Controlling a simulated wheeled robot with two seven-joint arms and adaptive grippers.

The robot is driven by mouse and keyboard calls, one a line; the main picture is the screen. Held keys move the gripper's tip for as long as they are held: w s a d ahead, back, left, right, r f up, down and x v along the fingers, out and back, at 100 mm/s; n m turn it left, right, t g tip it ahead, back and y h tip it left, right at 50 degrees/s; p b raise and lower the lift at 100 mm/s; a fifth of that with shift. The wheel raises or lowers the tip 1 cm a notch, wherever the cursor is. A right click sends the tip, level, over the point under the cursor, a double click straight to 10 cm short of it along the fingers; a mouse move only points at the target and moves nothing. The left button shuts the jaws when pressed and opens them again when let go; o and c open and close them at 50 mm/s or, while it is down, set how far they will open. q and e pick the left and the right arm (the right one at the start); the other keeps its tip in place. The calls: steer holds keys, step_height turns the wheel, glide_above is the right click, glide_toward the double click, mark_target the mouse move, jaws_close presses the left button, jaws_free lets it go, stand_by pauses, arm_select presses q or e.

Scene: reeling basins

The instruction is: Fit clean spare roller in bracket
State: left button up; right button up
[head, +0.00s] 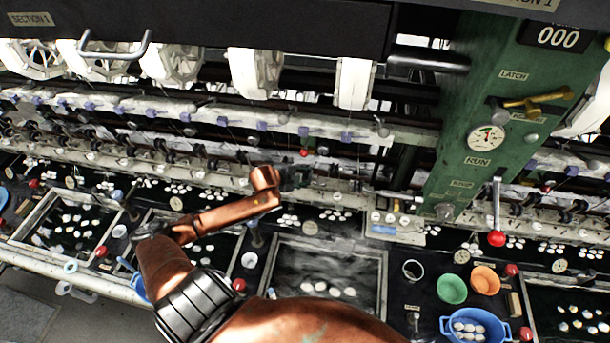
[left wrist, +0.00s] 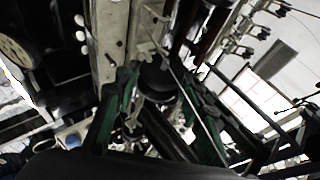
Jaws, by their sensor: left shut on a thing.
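My left arm reaches in from the bottom of the head view, and its gripper (head: 293,178) is at the rail of the reeling machine, above the middle basin. In the left wrist view the green-and-black fingers (left wrist: 158,98) close around a small dark round piece (left wrist: 158,80), which looks like the roller. The piece is right beside a pale machine bar (left wrist: 112,45). The bracket cannot be made out clearly, and I cannot tell whether the roller touches it. My right gripper is not in view.
A dark basin (head: 378,262) with white cocoons lies below the gripper. A green post with a gauge (head: 487,138) and a red-knobbed lever (head: 496,237) stands to the right. Green (head: 452,289) and orange (head: 486,280) bowls and a blue basket (head: 447,322) sit at lower right.

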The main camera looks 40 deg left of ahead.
arm_select(q)
steer(key=shift+f, duration=0.5)
stand_by(0.6)
steer(key=shift+f, duration=0.35)
steer(key=o, duration=1.2)
steer(key=shift+r+p, duration=1.4)
steer(key=shift+p, duration=0.4)
steer(key=shift+r, duration=0.15)
